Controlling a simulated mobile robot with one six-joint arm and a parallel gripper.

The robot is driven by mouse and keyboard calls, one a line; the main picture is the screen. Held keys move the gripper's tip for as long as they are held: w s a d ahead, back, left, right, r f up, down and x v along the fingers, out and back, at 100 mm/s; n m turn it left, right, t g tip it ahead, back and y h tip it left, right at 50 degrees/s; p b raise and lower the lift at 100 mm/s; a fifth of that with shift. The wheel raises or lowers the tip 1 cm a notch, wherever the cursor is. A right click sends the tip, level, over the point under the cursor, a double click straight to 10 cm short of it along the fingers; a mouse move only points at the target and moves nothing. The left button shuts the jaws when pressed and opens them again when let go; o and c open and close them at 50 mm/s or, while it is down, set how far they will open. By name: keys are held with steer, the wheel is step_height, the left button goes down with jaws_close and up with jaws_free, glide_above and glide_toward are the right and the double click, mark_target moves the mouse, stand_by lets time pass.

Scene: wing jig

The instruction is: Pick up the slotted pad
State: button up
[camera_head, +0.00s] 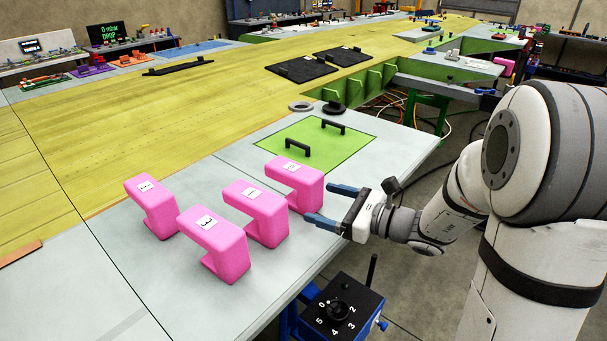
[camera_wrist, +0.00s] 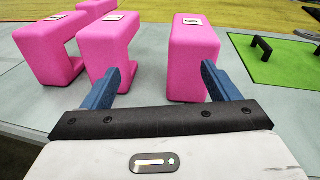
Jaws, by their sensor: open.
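Several pink C-shaped blocks with white labels stand upright on the grey table: a left one (camera_head: 151,206), a front one (camera_head: 214,243), a middle one (camera_head: 256,213) and a right one (camera_head: 294,183). I cannot tell which thing is the slotted pad. My gripper (camera_head: 327,205) is open and empty, level, to the right of the right block, its fingers pointing at the blocks. In the wrist view my fingers (camera_wrist: 160,72) point forward; the right finger overlaps the right block (camera_wrist: 193,62) and the left finger overlaps the middle block (camera_wrist: 107,45). Contact is not clear.
A green panel (camera_head: 337,137) with two black handles lies behind the blocks. A grey ring (camera_head: 301,106) and a black disc (camera_head: 334,108) lie beyond it. Dark flat sheets (camera_head: 302,68) rest on the yellow surface. A black dial box (camera_head: 341,309) stands at the table's front edge.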

mark_target(318, 188)
steer(key=w, duration=0.1)
steer(key=w+d+m+t, duration=0.1)
steer(key=w+m+t, duration=0.1)
steer(key=shift+w+d+f, duration=0.15)
steer(key=shift+d+f, duration=0.05)
steer(key=shift+d, duration=0.05)
steer(key=shift+w+a+m, duration=0.15)
steer(key=shift+w+m, duration=0.15)
steer(key=shift+w, duration=0.05)
steer(key=p+x, duration=0.2)
steer(key=x, duration=0.4)
steer(key=shift+s+a+r, duration=0.1)
steer(key=shift+a+r, duration=0.05)
steer(key=shift+a, duration=0.1)
steer(key=shift+w+a+p, duration=0.25)
steer(key=shift+a+p, duration=0.05)
steer(key=shift+s, duration=0.1)
steer(key=c, duration=1.2)
